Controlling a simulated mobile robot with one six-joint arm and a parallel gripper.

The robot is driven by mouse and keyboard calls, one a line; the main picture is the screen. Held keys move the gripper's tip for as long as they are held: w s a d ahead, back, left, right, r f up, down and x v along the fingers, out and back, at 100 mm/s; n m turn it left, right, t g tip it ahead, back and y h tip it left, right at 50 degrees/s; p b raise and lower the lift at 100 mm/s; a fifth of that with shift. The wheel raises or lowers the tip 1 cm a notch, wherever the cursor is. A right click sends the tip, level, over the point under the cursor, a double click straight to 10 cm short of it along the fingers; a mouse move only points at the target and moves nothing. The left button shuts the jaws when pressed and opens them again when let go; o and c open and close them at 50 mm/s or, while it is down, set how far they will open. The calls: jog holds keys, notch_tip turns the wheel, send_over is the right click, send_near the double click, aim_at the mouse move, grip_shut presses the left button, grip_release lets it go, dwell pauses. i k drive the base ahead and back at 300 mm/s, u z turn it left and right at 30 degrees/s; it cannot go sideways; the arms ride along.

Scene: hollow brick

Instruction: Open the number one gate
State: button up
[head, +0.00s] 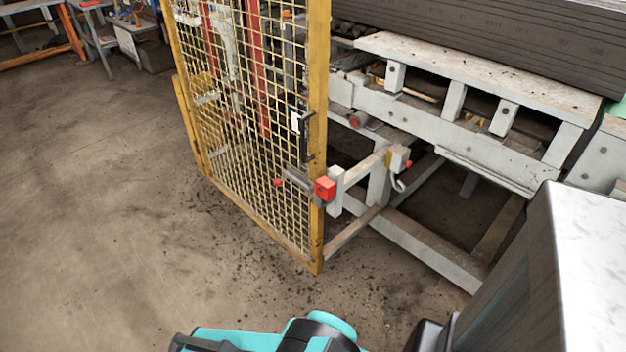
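A yellow-framed mesh gate (322,70) stands upright in the middle of the head view, beside a grey machine frame. A dark vertical handle (306,137) is on its right post, with a small white label (294,122) next to it. I cannot read a number on the label. A latch with a red block (325,189) sits low on the right post, next to the machine frame. The gate looks shut against the frame. Teal and black parts of my arm show at the bottom edge, apart from the gate. My gripper's fingertips cannot be seen.
The grey machine frame (470,135) fills the right side, with a dark stack (500,40) on top. Open concrete floor (90,200) lies to the left and front, with scattered crumbs near the gate. Workbenches (100,30) stand at the far left.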

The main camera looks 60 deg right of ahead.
aim_at(319, 10)
jog(key=u, duration=0.5)
jog(key=k, duration=0.15)
jog(key=z, duration=2.45)
jog(key=k, duration=0.95)
jog(key=u, duration=0.15)
jog(key=i, duration=0.7)
